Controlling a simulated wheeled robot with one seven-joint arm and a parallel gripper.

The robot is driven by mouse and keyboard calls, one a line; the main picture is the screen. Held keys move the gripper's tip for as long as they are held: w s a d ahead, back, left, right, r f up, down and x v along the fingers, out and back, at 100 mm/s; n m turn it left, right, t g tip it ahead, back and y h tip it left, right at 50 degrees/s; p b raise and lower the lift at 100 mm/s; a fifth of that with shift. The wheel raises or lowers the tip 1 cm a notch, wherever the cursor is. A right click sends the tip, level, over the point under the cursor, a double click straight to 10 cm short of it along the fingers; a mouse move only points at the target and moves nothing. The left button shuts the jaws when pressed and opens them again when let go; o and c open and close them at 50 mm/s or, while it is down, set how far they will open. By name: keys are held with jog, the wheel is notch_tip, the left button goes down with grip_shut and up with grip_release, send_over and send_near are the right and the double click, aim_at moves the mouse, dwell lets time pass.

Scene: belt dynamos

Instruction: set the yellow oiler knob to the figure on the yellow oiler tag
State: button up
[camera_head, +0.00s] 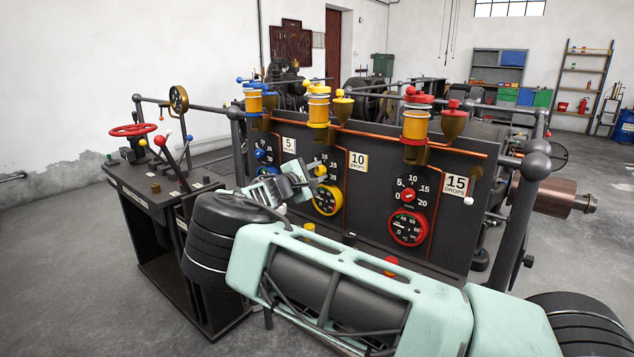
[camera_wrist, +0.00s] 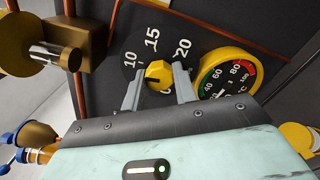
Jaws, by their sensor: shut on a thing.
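The yellow oiler knob (camera_head: 320,170) sits on a black dial on the dark panel, below the yellow oiler (camera_head: 318,105). In the wrist view the knob (camera_wrist: 157,74) stands between my two fingertips. The dial figures 10, 15 and 20 show around it. The knob's pointer is too unclear to read. The yellow oiler tag (camera_head: 358,162) reads 10 DROPS and is to the right of the dial. My gripper (camera_head: 306,178), also in the wrist view (camera_wrist: 157,80), is shut on the knob. It hides part of the dial.
A yellow-rimmed gauge (camera_head: 327,200) lies just below the knob. A blue set with a 5 tag (camera_head: 289,145) is to the left; a red set with a 15 tag (camera_head: 456,186) and a red gauge (camera_head: 408,228) is to the right. Copper pipes run along the panel.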

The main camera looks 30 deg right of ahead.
jog(key=shift+m+b, duration=0.35)
jog(key=shift+m, duration=0.05)
jog(key=o, duration=1)
jog(key=shift+c, duration=0.2)
jog(key=b+v, duration=0.1)
jog(key=v, duration=1.6)
jog(key=shift+a+b, duration=0.25)
jog(key=shift+b, duration=0.05)
jog(key=shift+s, duration=0.1)
